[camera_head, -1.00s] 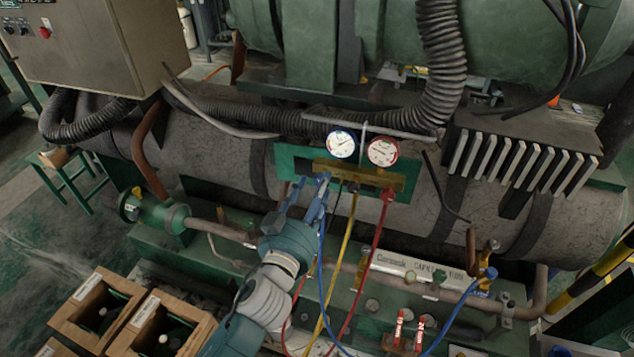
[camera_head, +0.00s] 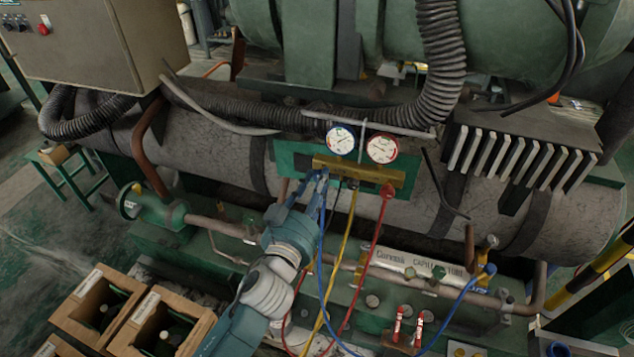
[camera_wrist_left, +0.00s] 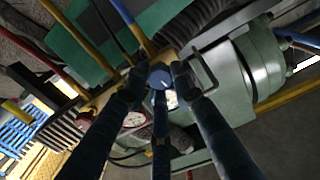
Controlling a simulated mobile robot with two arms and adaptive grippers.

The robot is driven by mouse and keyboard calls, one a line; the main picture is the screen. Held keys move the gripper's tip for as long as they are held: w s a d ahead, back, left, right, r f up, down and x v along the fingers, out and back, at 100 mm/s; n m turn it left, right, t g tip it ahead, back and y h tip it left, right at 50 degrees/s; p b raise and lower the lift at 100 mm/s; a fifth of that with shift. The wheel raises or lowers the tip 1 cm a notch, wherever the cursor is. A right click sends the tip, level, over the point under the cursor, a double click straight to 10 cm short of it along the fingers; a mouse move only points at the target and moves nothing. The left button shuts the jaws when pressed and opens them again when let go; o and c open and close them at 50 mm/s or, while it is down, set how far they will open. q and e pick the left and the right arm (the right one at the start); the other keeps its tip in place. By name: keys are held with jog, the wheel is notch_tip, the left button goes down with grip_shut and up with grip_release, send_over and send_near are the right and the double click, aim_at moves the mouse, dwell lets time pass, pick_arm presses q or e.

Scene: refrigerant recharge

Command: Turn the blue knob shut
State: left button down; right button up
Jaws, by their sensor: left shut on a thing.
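The brass gauge manifold (camera_head: 360,172) carries a blue-rimmed gauge (camera_head: 341,139) and a red-rimmed gauge (camera_head: 382,149). A blue, a yellow and a red hose hang below it. My left gripper (camera_head: 320,178) is at the manifold's left end, with the fingers pointing up at it. In the left wrist view the blue knob (camera_wrist_left: 160,79) sits between the fingertips of my left gripper (camera_wrist_left: 158,76), which are shut on it. My right gripper is not in view.
The blue hose (camera_head: 322,260) hangs close beside my left gripper. Wooden crates with bottles (camera_head: 150,331) stand at the lower left. A large grey cylinder (camera_head: 220,150) lies behind the manifold.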

pick_arm(q)
jog(key=shift+f+m, duration=0.15)
jog(key=shift+m, duration=0.25)
jog(key=shift+m+p, duration=1.75)
jog(key=shift+m, duration=7.85)
jog(key=c, duration=1.5)
grip_release()
jog(key=shift+o, duration=0.2)
